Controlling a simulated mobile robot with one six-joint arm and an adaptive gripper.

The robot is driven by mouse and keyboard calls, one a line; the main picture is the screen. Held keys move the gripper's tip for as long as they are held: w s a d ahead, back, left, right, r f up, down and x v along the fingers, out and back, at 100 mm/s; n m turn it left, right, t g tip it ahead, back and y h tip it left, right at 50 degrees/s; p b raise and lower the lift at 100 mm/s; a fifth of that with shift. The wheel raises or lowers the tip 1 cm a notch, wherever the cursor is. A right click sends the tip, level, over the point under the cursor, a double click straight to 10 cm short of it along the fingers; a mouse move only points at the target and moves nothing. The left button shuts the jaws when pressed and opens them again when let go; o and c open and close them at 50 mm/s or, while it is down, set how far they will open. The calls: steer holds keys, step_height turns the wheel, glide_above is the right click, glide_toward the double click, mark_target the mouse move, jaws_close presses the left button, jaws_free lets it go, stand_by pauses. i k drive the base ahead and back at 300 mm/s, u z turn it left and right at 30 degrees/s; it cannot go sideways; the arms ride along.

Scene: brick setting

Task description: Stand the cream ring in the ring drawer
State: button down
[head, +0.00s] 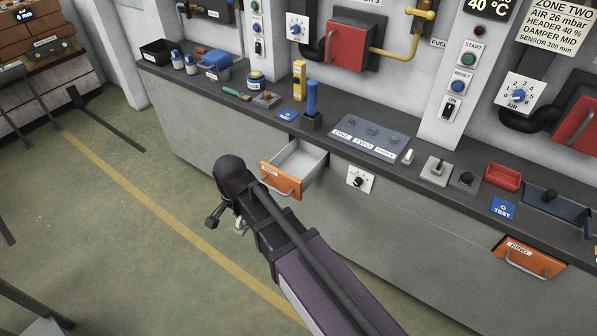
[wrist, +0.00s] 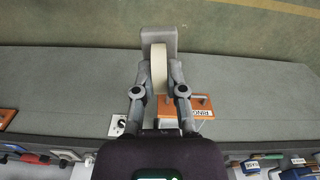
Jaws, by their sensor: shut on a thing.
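My gripper (wrist: 159,78) is shut on the cream ring (wrist: 159,64), which shows edge-on between the two fingers in the wrist view. In the head view my gripper (head: 228,222) hangs in front of the bench, left of and below the open drawer; the ring is mostly hidden there. The ring drawer (head: 279,179) is pulled out, with an orange front, a handle and a pale inside that looks empty where it shows. Its RING label shows in the wrist view (wrist: 200,104), partly behind the right finger. The ring is apart from the drawer.
The dark bench top (head: 330,140) carries a blue-handled tool (head: 312,100), a panel of knobs (head: 366,138) and a red tray (head: 502,177). The floor (head: 120,210) left of my gripper is free.

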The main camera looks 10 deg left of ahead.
mark_target(300, 170)
steer(key=u, duration=0.05)
steer(key=i, duration=0.9)
steer(key=z, duration=0.05)
